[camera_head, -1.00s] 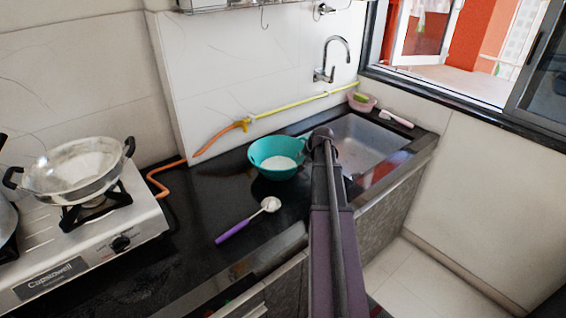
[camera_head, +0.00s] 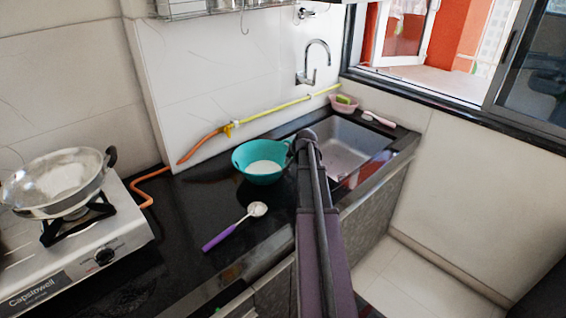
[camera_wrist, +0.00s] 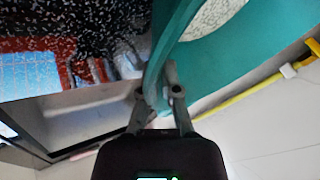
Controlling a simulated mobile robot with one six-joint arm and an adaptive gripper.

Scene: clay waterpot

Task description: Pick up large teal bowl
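The large teal bowl (camera_head: 241,160), with white contents inside, is on the black counter left of the sink. It fills the upper right of the wrist view (camera_wrist: 225,68). My gripper (camera_head: 305,140) is at the bowl's right side, where the arm partly hides that side. In the wrist view my gripper's fingers (camera_wrist: 160,90) are close together on either side of the bowl's edge and appear shut on it. I cannot tell whether the bowl is lifted off the counter.
A purple-handled ladle (camera_head: 222,236) lies in front of the bowl. A metal pan (camera_head: 62,180) stands on the gas stove (camera_head: 90,255) at left. The sink (camera_head: 345,150) is to the right. A yellow-orange hose (camera_head: 265,115) runs along the back wall.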

